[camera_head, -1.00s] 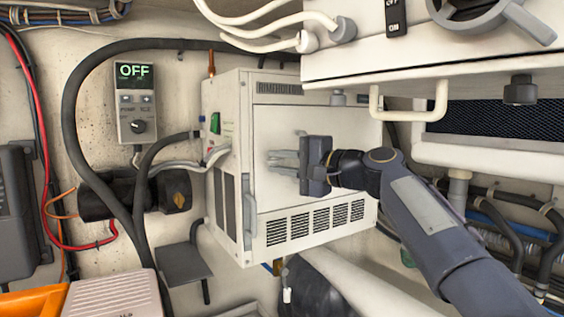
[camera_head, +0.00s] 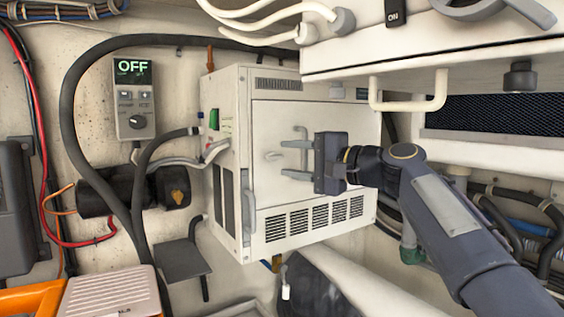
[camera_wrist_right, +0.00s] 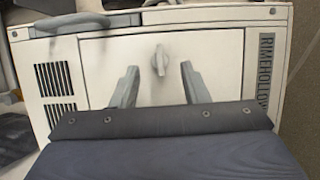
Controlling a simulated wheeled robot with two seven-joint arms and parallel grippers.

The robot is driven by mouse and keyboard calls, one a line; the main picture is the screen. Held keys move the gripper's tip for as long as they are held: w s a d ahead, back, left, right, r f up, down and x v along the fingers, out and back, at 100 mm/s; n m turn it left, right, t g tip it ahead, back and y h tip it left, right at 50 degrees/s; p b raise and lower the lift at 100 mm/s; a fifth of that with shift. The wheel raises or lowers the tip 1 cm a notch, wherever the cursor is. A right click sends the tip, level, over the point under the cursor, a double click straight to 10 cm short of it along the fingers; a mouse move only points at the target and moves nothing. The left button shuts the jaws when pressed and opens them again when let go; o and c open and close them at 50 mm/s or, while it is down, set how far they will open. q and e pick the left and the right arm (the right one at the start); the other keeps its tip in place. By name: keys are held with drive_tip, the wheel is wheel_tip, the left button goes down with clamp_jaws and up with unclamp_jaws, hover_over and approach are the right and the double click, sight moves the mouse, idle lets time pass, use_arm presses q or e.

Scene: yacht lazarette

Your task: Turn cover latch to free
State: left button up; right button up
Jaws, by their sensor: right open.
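The cover latch is a small grey tab (camera_wrist_right: 160,60) on the flat front cover (camera_wrist_right: 100,60) of a white unit. In the wrist view its long side runs up and down. In the head view it shows as a small pale tab (camera_head: 272,156) on the cover (camera_head: 330,180). My right gripper (camera_head: 284,160) is open in front of the cover, its fingers pointing left. In the wrist view the latch stands between and just beyond the fingertips of the right gripper (camera_wrist_right: 158,82), with a gap on each side. My left gripper is not in view.
A control panel (camera_head: 132,98) reading OFF hangs on the wall at left. A dark hose (camera_head: 72,130) arches behind the unit. A white box with a handle (camera_head: 410,103) overhangs at upper right. An orange-edged item (camera_head: 30,298) lies at lower left.

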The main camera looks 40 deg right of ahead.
drive_tip(key=v, duration=0.4)
drive_tip(key=shift+s+d+b, duration=0.1)
drive_tip(key=shift+s+b, duration=0.15)
drive_tip(key=shift+b, duration=0.05)
drive_tip(key=s+a+f+n+g, duration=0.4)
drive_tip(key=a+f, duration=0.3)
drive_tip(key=f, duration=0.7)
drive_tip(key=s+a+f+n+g, duration=0.3)
drive_tip(key=s+a+f, duration=0.4)
drive_tip(key=f, duration=0.8)
drive_tip(key=s+a+f+n+g+h, duration=0.1)
drive_tip(key=s+a+f+n+g, duration=0.3)
drive_tip(key=f, duration=1)
drive_tip(key=s+a+n, duration=0.2)
drive_tip(key=a, duration=0.2)
drive_tip(key=shift+a+f+g, duration=0.15)
drive_tip(key=shift+f+g, duration=0.05)
drive_tip(key=shift+g, duration=0.1)
drive_tip(key=shift+w, duration=0.1)
drive_tip(key=shift+c, duration=0.5)
